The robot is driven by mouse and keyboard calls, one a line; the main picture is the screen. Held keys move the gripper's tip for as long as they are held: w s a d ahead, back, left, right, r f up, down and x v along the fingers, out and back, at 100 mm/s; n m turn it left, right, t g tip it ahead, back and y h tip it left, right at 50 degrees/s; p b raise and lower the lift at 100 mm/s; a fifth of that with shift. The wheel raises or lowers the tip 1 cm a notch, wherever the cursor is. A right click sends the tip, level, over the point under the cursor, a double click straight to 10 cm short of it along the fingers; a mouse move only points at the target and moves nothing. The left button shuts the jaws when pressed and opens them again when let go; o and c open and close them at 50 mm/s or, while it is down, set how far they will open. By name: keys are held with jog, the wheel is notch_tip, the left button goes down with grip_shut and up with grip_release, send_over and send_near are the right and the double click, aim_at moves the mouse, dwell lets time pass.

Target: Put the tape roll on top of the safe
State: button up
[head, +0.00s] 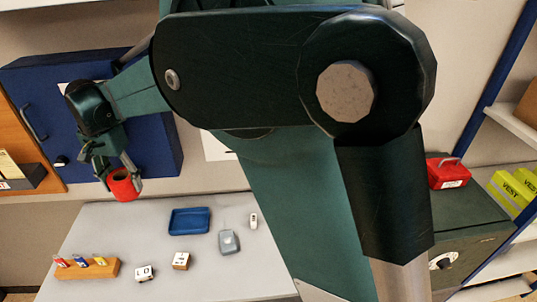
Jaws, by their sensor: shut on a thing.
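The red tape roll (124,190) is at the left, held up in front of the blue cabinet and above the level of the table. My gripper (119,174) points down and is shut on the roll. The roll's dark opening faces up. The dark green safe (465,222) stands at the right, with a round dial on its front. The lower part of my arm hides its left side. The roll is far to the left of the safe.
A red case (448,172) sits at the back of the safe's top. The table (205,262) bears a blue tray (190,221), a grey device (229,241), white blocks and a wooden rack (87,268). Shelves with yellow boxes (510,190) stand at the far right.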

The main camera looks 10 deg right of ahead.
jog(key=shift+s+d+r+n+b, duration=1.15)
jog(key=shift+d+r+n+b, duration=1.45)
jog(key=shift+d+r+n, duration=1.85)
jog(key=d+f+m+p, duration=0.25)
jog(key=d+m, duration=0.75)
jog(key=d, duration=1)
jog(key=d+f+m+p, duration=0.25)
jog(key=d+m, duration=0.65)
jog(key=d, duration=1.1)
jog(key=d+f+m+p, duration=0.2)
jog(key=d+m+p, duration=0.2)
jog(key=d+m, duration=1.05)
jog(key=s+d+m+p, duration=0.1)
jog(key=s+d+m, duration=0.1)
jog(key=d, duration=1.6)
jog(key=s+d+m+p, duration=0.2)
jog(key=s+d+m, duration=0.1)
jog(key=d, duration=1.4)
jog(key=shift+d+r+m, duration=0.25)
jog(key=shift+d+m, duration=0.15)
jog(key=shift+m, duration=0.3)
jog(key=shift+f, duration=0.15)
